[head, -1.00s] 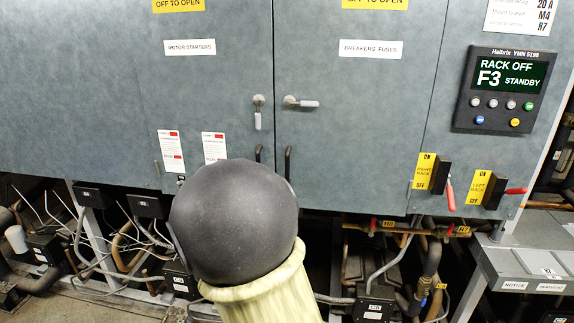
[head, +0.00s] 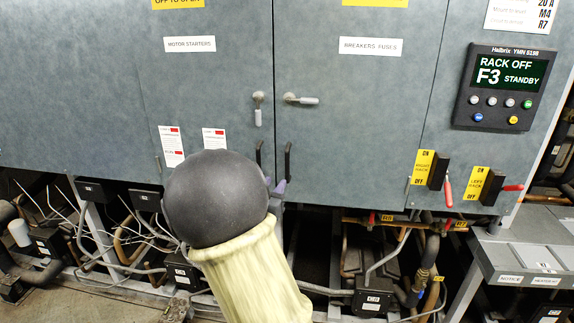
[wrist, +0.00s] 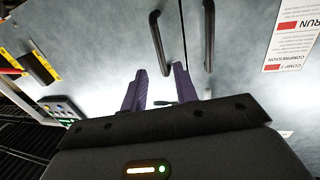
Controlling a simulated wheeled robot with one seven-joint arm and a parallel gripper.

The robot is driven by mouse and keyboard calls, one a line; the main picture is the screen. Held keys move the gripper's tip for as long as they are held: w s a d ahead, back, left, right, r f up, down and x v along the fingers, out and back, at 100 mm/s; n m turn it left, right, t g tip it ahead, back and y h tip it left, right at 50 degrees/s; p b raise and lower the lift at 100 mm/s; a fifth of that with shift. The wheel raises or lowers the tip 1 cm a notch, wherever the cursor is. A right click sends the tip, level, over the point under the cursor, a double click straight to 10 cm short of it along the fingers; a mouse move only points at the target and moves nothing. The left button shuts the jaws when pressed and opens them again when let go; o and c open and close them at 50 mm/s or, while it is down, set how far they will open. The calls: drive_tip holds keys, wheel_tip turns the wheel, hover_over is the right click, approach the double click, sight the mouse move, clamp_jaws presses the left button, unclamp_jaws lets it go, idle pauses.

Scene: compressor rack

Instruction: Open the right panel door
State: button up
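The right panel door (head: 350,150), labelled BREAKERS FUSES, looks shut, flush with its neighbour. Its turn latch (head: 300,100) points sideways to the right; the left door's latch (head: 258,108) hangs down. The right door's black pull handle (head: 288,160) is at its lower left edge; it also shows in the wrist view (wrist: 156,40). My gripper (wrist: 159,71) is open, its two purple fingers apart and close to the near end of this handle. I cannot tell whether they touch it. In the head view, my arm hides most of my gripper; purple finger parts show just below the handles.
The left door's pull handle (head: 258,158) stands close beside the right one. Rack switches (head: 438,170) with red levers and a control panel (head: 503,88) are to the right. Cables and pipes run below the cabinet. A grey bench (head: 535,245) stands at lower right.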

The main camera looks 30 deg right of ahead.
sight(286, 168)
drive_tip(key=p+x, duration=0.3)
drive_tip(key=x, duration=0.7)
drive_tip(key=shift+w+d, duration=0.2)
drive_tip(key=shift+w, duration=0.05)
clamp_jaws()
